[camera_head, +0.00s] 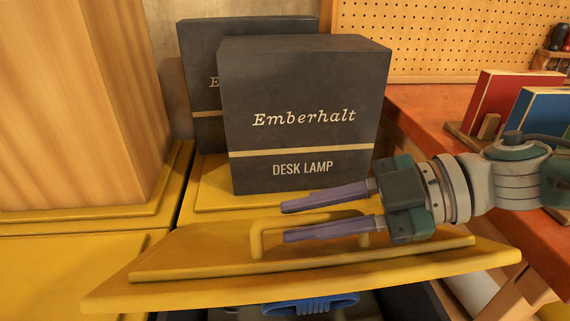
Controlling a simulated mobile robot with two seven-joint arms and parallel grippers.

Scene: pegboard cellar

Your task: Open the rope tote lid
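The yellow rope tote lid (200,252) is in the lower middle of the head view. It is tilted with its near edge raised, and a coil of blue rope (310,306) shows in the dark gap below it. A yellow bar handle (256,238) stands on the lid. My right gripper (283,222) reaches in from the right, with its two purple fingers on either side of the handle's bar. It appears shut on the handle, though the fingers partly hide the contact. My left gripper is not in view.
A dark Emberhalt desk lamp box (300,110) stands just behind the lid, with another dark box (198,60) behind it. A large wooden block (75,100) stands at left on yellow lids. A red bench (430,120) with red and blue books is at right.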

